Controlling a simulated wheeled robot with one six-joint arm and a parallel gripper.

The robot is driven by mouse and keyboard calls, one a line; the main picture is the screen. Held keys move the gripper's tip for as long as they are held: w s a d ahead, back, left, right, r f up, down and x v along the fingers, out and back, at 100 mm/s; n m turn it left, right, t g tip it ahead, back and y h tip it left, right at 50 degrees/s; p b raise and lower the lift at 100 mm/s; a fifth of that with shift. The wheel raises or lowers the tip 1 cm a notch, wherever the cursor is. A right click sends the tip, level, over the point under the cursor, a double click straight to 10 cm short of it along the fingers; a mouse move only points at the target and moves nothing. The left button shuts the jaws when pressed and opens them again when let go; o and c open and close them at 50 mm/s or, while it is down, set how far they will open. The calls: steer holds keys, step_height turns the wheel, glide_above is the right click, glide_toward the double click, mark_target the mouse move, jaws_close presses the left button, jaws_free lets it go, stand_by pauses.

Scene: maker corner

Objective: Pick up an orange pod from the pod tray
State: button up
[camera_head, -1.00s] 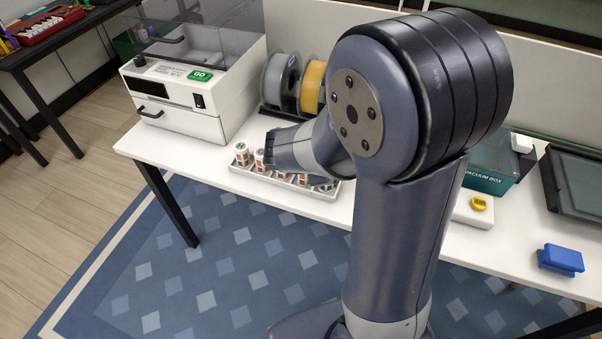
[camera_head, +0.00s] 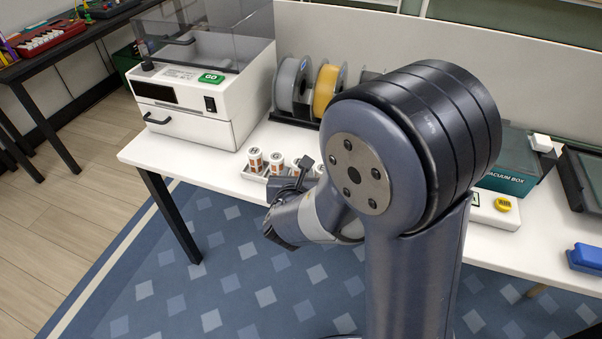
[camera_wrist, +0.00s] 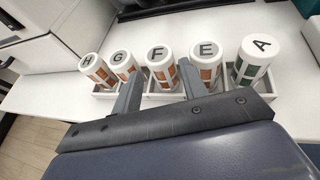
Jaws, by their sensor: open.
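The white pod tray (camera_wrist: 103,95) holds a row of upright pods with white lids, lettered H, G, F, E and A in the wrist view. The H pod (camera_wrist: 97,70), G pod (camera_wrist: 127,68), F pod (camera_wrist: 161,69) and E pod (camera_wrist: 206,65) have orange panels. The A pod (camera_wrist: 252,62) at the right end has dark green panels. My gripper (camera_wrist: 159,72) is open and empty, its fingers pointing at the row around the F pod. In the head view the tray (camera_head: 252,177) is partly hidden by my arm.
A white machine (camera_head: 195,105) with a green GO button stands left of the tray. Filament spools (camera_head: 326,90) stand behind it. The vacuum box (camera_head: 512,165) and a yellow button (camera_head: 503,204) are to the right. Open floor lies before the white table (camera_head: 150,150).

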mark_target(299, 172)
steer(key=x, duration=0.6)
steer(key=shift+w+f, duration=0.1)
steer(key=shift+w, duration=0.1)
steer(key=shift+c, duration=0.4)
steer(key=c, duration=0.6)
steer(key=shift+o, duration=0.2)
